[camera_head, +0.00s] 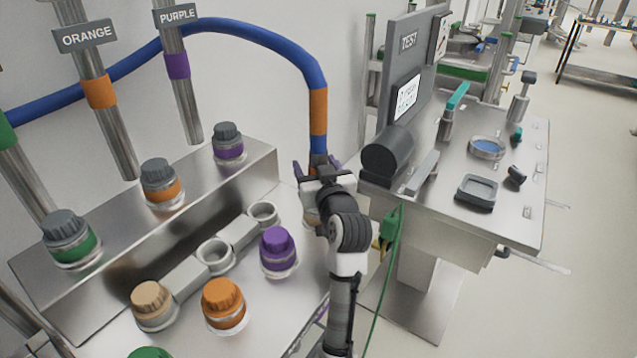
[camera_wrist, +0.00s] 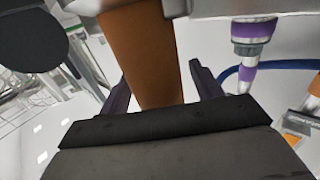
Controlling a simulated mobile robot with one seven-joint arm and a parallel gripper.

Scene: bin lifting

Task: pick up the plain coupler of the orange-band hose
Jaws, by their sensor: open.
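The orange-band hose is a thick blue hose (camera_head: 265,38) that arches from the left and hangs down at the centre of the head view. Its orange band (camera_head: 318,110) is near the lower end; a wide orange length (camera_wrist: 143,55) fills the middle of the wrist view. My gripper (camera_head: 317,168) is open at the hose's lower end, just below the band. In the wrist view its two dark purple fingers (camera_wrist: 160,78) stand on either side of the orange length, with a gap at the right finger. The plain coupler is mostly hidden behind my gripper.
A bench with orange (camera_head: 223,303), purple (camera_head: 278,250) and tan (camera_head: 152,303) caps lies left of my arm. A stepped shelf (camera_head: 110,215) with capped ports stands behind. A test station (camera_head: 465,190) stands close on the right, with a green cable (camera_head: 388,255) hanging from it.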

